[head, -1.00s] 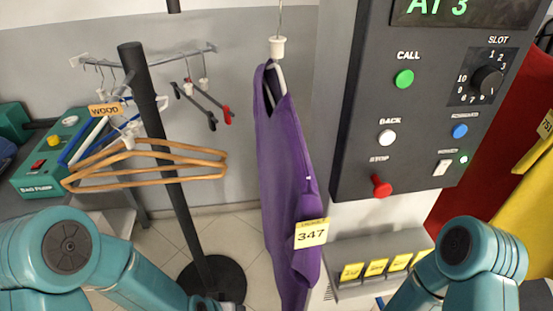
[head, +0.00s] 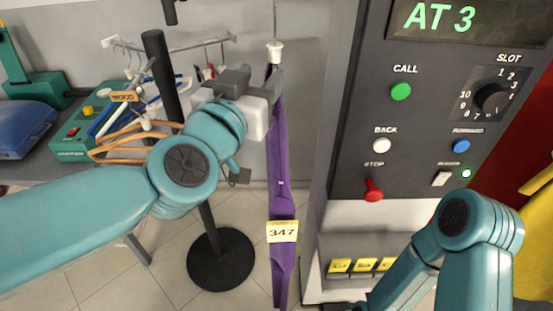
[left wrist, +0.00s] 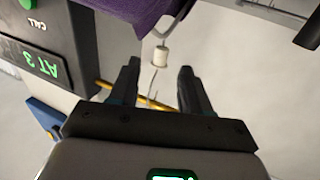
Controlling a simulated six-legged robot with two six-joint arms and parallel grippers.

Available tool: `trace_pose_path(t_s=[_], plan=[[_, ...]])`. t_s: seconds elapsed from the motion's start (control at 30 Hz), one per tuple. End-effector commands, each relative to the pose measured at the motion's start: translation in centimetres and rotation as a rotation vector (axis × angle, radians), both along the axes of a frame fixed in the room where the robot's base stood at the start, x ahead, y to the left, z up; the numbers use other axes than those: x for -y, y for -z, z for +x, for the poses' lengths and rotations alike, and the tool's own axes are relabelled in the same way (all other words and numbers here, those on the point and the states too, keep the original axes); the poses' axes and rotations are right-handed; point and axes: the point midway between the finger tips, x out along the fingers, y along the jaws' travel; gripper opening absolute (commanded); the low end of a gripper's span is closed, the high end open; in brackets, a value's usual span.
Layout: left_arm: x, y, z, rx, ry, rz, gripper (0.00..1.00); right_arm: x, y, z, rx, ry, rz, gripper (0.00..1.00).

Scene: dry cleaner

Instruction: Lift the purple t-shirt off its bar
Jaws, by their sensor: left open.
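The purple t-shirt (head: 281,185) hangs edge-on on its hanger beneath a white knob (head: 275,52) in the head view, with a yellow tag (head: 282,231) reading 347. My left gripper (head: 268,84) is just left of the hanger's top, partly overlapping it. In the left wrist view the picture is inverted; the t-shirt (left wrist: 150,14) is at the top edge. The white knob (left wrist: 160,57) and its thin wire appear between the open fingers of the left gripper (left wrist: 158,80), which hold nothing. My right arm is at lower right; its gripper is out of frame.
The control panel (head: 440,150) showing AT 3 stands close on the right. A black pole on a round base (head: 221,260) stands left, with wooden hangers (head: 125,148) behind my left arm. A wall rail (head: 175,45) is at the back.

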Motion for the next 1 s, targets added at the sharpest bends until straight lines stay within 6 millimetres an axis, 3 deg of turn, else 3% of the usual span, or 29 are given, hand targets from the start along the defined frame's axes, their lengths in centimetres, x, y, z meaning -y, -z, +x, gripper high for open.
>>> trace_pose_path(t_s=[0.1, 0.33, 0.6, 0.87, 0.9, 1.0], plan=[[0.7, 0.0, 2.0, -0.003, 0.001, 0.001, 0.47, 0.0, -0.1, 0.0, 0.0, 0.001, 0.0, 0.0], [1.2, 0.0, 3.8, -0.002, -0.001, 0.0, 0.47, 0.0, -0.2, 0.0, 0.0, 0.0, 0.0, 0.0], [2.5, 0.0, 7.6, -0.002, -0.002, 0.001, 0.47, 0.0, -0.9, 0.0, 0.0, 0.0, 0.0, 0.0], [2.7, 0.0, 8.0, -0.001, -0.002, 0.0, 0.47, 0.0, -0.8, 0.0, 0.0, 0.0, 0.0, 0.0], [2.7, 0.1, 8.0, -0.001, -0.002, 0.0, 0.44, 0.0, -0.8, 0.0, 0.0, 0.0, 0.0, 0.0], [2.7, 0.1, 8.0, -0.001, -0.002, 0.0, 0.12, 0.0, -0.8, 0.0, 0.0, 0.0, 0.0, 0.0]])
